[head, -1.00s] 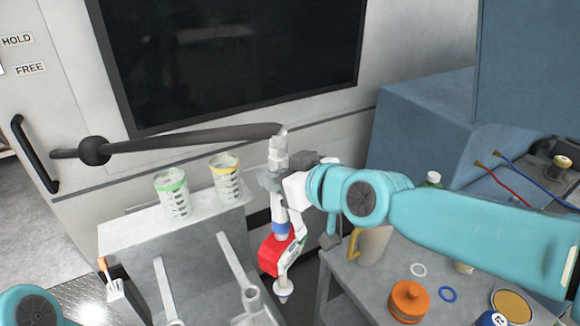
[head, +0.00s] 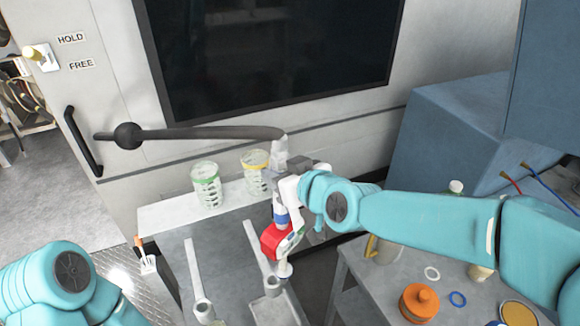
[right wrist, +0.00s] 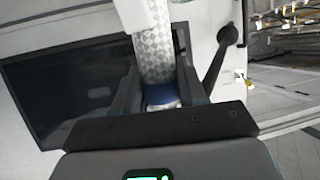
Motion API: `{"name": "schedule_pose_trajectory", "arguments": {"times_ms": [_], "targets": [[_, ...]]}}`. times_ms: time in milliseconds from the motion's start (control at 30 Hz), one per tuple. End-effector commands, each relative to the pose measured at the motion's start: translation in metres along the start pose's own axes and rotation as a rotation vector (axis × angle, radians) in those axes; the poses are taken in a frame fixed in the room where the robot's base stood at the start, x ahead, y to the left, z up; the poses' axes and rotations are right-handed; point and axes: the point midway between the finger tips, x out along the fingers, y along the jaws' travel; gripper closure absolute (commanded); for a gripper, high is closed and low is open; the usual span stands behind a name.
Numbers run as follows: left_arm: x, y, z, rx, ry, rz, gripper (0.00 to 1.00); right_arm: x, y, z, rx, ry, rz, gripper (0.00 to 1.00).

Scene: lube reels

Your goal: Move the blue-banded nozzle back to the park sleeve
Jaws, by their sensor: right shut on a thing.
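The blue-banded nozzle (head: 281,217) hangs roughly upright in the head view, with a red body (head: 272,240) below its blue band and a pale tip at the bottom. My right gripper (head: 280,183) is shut on its grey upper part. In the right wrist view the blue band (right wrist: 161,95) shows between the fingers. A dark hose (head: 200,132) runs to the nozzle's top. Two grey arms end in sleeves: a left sleeve (head: 204,311) and a right sleeve (head: 272,286). The nozzle tip appears close beside and above the right one; which is the park sleeve is unclear. My left gripper is out of view.
Two jars, green-banded (head: 206,186) and yellow-banded (head: 256,174), stand on the ledge behind. A side table (head: 385,290) at right holds an orange pot (head: 419,303), rings and a jug. A brush (head: 146,256) hangs at the left.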

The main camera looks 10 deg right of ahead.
Motion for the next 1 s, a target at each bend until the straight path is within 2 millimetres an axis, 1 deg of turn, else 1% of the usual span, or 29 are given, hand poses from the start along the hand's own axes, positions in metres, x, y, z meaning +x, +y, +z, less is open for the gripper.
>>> {"name": "schedule_pose_trajectory", "arguments": {"times_ms": [33, 167, 233, 533, 600, 633, 700, 900, 1000], "targets": [[-0.007, 0.003, 0.0, 0.0, 0.0, 0.0, 0.0, 0.001, -0.002, -0.007, 0.0, 0.004, 0.001, 1.0], [-0.016, 0.006, 0.0, 0.0, 0.0, 0.0, 0.0, 0.009, -0.006, -0.011, 0.0, 0.004, 0.002, 1.0], [-0.014, 0.005, 0.0, 0.0, 0.0, 0.0, 0.0, 0.014, -0.009, -0.01, 0.0, 0.005, 0.003, 1.0], [-0.016, 0.006, 0.0, 0.0, 0.0, 0.0, 0.0, 0.032, -0.02, -0.018, 0.001, 0.005, 0.002, 1.0], [-0.007, 0.003, 0.0, 0.0, 0.0, 0.0, 0.0, 0.035, -0.02, -0.01, 0.0, 0.004, 0.003, 1.0], [-0.005, 0.002, 0.0, 0.0, 0.0, 0.0, 0.0, 0.036, -0.019, -0.007, 0.001, 0.004, 0.004, 1.0], [-0.009, 0.003, 0.0, 0.0, 0.0, 0.0, 0.0, 0.034, -0.019, -0.012, 0.001, 0.005, 0.004, 1.0], [-0.004, 0.001, 0.0, 0.0, 0.0, 0.0, 0.0, 0.036, -0.019, -0.005, 0.001, 0.005, 0.004, 1.0], [-0.004, 0.001, 0.0, 0.0, 0.0, 0.0, 0.0, 0.035, -0.019, -0.005, 0.001, 0.005, 0.004, 1.0]]}}
